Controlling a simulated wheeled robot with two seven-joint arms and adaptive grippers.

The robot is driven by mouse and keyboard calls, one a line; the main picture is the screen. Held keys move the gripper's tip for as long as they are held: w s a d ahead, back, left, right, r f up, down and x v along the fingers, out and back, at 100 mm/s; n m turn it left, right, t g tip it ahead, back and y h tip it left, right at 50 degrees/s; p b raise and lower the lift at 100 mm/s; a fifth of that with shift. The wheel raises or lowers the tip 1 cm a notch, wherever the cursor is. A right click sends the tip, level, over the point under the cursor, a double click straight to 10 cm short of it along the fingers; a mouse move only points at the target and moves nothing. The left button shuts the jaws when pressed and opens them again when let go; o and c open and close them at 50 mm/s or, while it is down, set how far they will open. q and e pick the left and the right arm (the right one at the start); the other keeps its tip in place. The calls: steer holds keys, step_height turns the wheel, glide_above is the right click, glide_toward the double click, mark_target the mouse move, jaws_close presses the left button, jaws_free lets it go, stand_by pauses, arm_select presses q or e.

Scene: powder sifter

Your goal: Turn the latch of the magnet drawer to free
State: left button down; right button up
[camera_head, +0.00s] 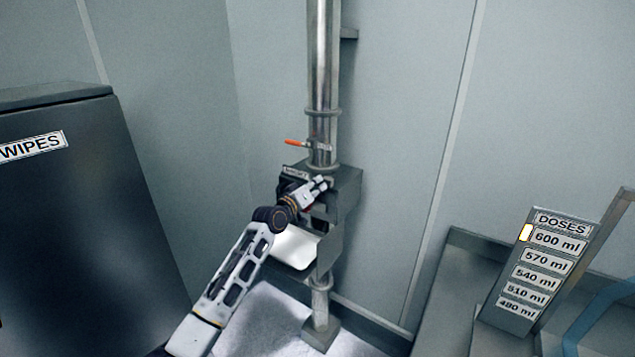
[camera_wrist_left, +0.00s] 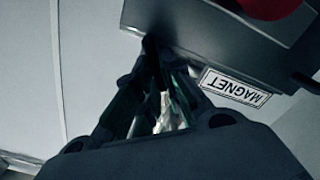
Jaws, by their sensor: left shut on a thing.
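The magnet drawer housing (camera_head: 349,188) is a dark grey metal box on the vertical steel pipe, in the middle of the head view. Its MAGNET label (camera_head: 296,172) shows at the upper left of the front, and upside down in the wrist view (camera_wrist_left: 235,87). My left gripper (camera_head: 323,183) is at the front of the housing, just right of the label. Its fingers (camera_wrist_left: 166,75) are shut close against the housing in the wrist view. They cover the latch, so its shape and angle cannot be told. My right gripper is not in view.
An orange-handled valve lever (camera_head: 294,142) sits on the pipe (camera_head: 323,60) just above the housing. A white tray (camera_head: 294,247) is below it. A dark WIPES cabinet (camera_head: 60,220) stands at left, a DOSES board (camera_head: 540,270) at right. Wall panels close off the back.

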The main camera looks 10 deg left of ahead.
arm_select(q)
steer(key=n+p, duration=0.1)
steer(key=n, duration=0.1)
steer(key=n+p, duration=0.1)
steer(key=n, duration=0.2)
steer(key=n+p, duration=0.1)
steer(key=n, duration=0.1)
steer(key=shift+w+a+f, duration=0.1)
steer(key=shift+a+f, duration=0.1)
steer(key=shift+f, duration=0.1)
steer(key=shift+f+n+p, duration=0.2)
steer(key=shift+n+p, duration=0.45)
steer(key=shift+n, duration=1.05)
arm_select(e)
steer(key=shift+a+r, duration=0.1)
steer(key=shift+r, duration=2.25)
arm_select(q)
steer(key=shift+a, duration=0.1)
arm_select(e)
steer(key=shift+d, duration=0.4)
arm_select(q)
steer(key=c, duration=1.5)
jaws_free()
steer(key=shift+f, duration=0.1)
steer(key=shift+c, duration=0.2)
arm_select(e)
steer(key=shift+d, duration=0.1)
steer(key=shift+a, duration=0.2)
